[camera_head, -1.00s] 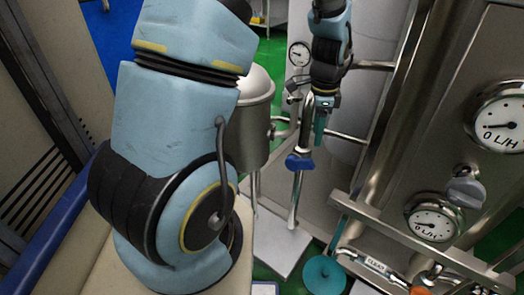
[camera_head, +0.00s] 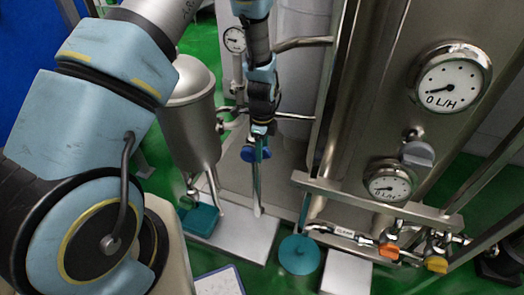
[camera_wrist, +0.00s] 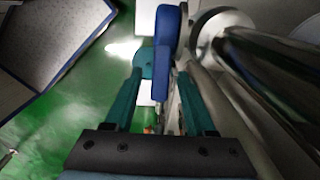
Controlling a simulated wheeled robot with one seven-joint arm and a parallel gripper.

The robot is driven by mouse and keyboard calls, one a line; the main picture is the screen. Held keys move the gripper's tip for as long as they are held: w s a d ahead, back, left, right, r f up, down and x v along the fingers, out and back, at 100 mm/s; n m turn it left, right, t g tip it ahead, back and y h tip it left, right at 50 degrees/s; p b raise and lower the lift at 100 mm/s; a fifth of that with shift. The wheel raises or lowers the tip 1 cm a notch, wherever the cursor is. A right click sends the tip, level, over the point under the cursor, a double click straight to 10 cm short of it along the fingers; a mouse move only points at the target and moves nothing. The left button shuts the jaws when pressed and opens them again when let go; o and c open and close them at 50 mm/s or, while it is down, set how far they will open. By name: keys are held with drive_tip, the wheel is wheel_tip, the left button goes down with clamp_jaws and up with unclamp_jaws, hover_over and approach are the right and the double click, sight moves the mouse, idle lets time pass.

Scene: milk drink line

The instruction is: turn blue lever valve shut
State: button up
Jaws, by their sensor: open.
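The blue lever valve (camera_head: 252,154) sits on a thin vertical steel pipe near the middle of the head view. In the wrist view its blue lever (camera_wrist: 166,45) stands nearly upright in the picture, just beyond and between my fingertips. My gripper (camera_head: 259,142) has teal fingers and is right at the valve, seen from above. In the wrist view my gripper (camera_wrist: 160,85) is open, with one finger on each side and a gap between them. I cannot tell whether a finger touches the lever. The valve body is partly hidden behind the lever and fingers.
A steel vessel (camera_head: 190,115) stands left of the valve pipe. A large steel panel with gauges (camera_head: 452,78) and orange and yellow valves (camera_head: 389,251) is on the right. A teal round object (camera_head: 299,255) is low in front. Pipes (camera_wrist: 255,65) run close on the right in the wrist view.

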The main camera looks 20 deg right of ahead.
drive_tip(key=shift+f, duration=0.7)
drive_tip(key=shift+c, duration=0.3)
clamp_jaws()
idle(0.7)
